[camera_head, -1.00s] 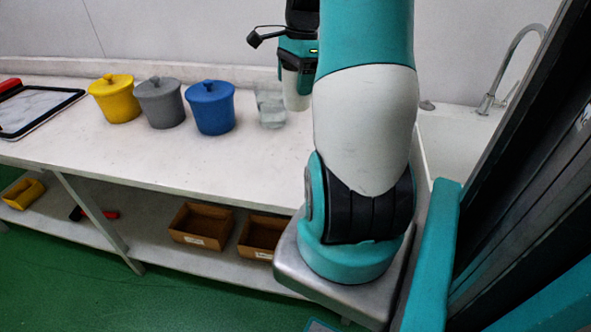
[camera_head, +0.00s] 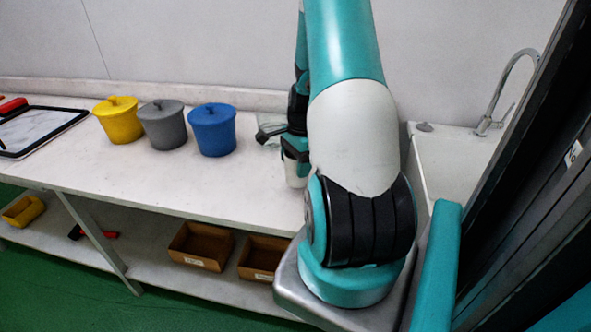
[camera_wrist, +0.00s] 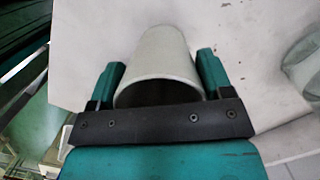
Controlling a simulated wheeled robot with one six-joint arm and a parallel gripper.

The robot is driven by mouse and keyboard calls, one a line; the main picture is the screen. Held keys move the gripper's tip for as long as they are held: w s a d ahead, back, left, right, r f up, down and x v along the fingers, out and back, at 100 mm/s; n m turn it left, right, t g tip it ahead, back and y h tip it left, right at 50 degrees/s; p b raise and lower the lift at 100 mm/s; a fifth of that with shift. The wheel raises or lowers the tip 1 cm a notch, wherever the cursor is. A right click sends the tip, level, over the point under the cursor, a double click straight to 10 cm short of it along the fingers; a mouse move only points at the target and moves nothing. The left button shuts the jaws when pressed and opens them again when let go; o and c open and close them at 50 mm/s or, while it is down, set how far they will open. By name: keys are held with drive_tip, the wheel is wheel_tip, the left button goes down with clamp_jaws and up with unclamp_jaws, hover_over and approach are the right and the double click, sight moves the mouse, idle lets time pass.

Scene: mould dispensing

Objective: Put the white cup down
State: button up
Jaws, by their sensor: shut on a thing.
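The white cup (camera_wrist: 163,52) is between the two fingers of my gripper (camera_wrist: 161,68) in the wrist view, its open rim towards the camera. My gripper is shut on it. In the head view my gripper (camera_head: 295,157) is low over the right part of the worktop, and the cup (camera_head: 295,177) shows only partly beneath it, partly hidden by my arm. I cannot tell whether its base touches the worktop.
The white worktop (camera_head: 165,182) carries yellow (camera_head: 118,122), grey (camera_head: 163,125) and blue (camera_head: 213,131) lidded pots. A clear beaker (camera_head: 270,143) is partly hidden behind my gripper. A sink (camera_head: 447,165) is at right. The worktop's front middle is clear.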

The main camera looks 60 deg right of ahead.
sight(295, 172)
drive_tip(key=shift+f+p, duration=0.4)
drive_tip(key=shift+f, duration=1.1)
drive_tip(key=shift+f, duration=0.15)
drive_tip(key=o, duration=0.9)
drive_tip(key=shift+f+b, duration=0.1)
drive_tip(key=shift+b, duration=0.25)
